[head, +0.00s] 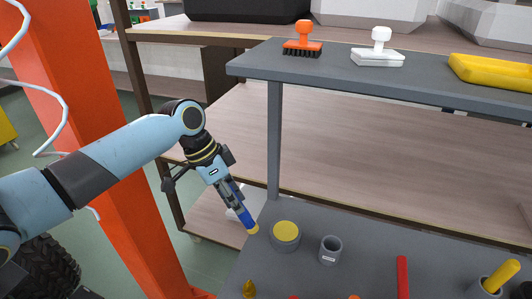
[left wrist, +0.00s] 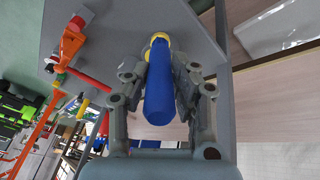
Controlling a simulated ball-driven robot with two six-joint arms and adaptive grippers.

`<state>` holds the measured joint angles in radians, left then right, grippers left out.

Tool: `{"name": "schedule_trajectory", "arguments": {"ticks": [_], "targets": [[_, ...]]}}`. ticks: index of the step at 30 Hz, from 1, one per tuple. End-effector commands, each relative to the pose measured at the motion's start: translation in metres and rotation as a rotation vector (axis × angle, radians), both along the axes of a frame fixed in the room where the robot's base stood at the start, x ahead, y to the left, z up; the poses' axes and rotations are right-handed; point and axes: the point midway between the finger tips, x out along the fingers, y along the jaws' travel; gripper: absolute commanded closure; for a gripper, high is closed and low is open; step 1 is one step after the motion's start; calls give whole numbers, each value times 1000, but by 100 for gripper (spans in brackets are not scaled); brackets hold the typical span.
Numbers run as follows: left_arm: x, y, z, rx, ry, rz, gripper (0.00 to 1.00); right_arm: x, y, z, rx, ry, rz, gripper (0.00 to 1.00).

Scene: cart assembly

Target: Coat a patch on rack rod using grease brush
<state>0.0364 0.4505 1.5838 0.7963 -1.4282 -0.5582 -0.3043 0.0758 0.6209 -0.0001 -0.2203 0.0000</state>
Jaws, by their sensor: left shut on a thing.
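My left gripper (head: 238,203) is shut on a brush with a blue handle (head: 246,217) and a yellow end, likely the grease brush. The brush points down and to the right, its yellow end close to the left of a round grey tub with yellow contents (head: 285,234). I cannot tell whether they touch. In the left wrist view, the blue handle (left wrist: 159,97) lies between the two fingers (left wrist: 158,75). A grey upright post (head: 274,140), possibly the rack rod, rises behind the tub to the upper shelf. My right gripper is out of view.
The lower grey shelf (head: 345,280) holds a grey cup (head: 330,249), a red bar (head: 402,278) and a yellow-handled tool in a cup (head: 500,277). The upper shelf (head: 345,72) holds an orange brush (head: 303,40), a white brush (head: 378,48) and a yellow tray (head: 492,72). An orange column (head: 95,130) stands left.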

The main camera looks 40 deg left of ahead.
Motion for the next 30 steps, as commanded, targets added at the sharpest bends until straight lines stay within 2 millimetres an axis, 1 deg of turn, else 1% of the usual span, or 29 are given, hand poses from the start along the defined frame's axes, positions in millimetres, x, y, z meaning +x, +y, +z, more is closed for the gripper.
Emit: {"name": "schedule_trajectory", "arguments": {"ticks": [1, 3, 6, 10, 13, 17, 30], "targets": [[11, -11, 20, -43, -19, 56, 100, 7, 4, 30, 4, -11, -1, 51], [24, -24, 25, -87, -51, 126, 100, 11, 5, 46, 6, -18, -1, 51], [38, -38, 30, -132, -89, 198, 100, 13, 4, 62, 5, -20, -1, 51], [48, -48, 32, -160, -120, 247, 100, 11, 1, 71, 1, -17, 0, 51], [50, -51, 29, -167, -129, 260, 100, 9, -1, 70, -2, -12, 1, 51], [50, -51, 20, -166, -129, 261, 100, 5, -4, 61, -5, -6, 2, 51], [50, -50, -26, -166, -129, 259, 100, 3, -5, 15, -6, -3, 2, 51]]}}
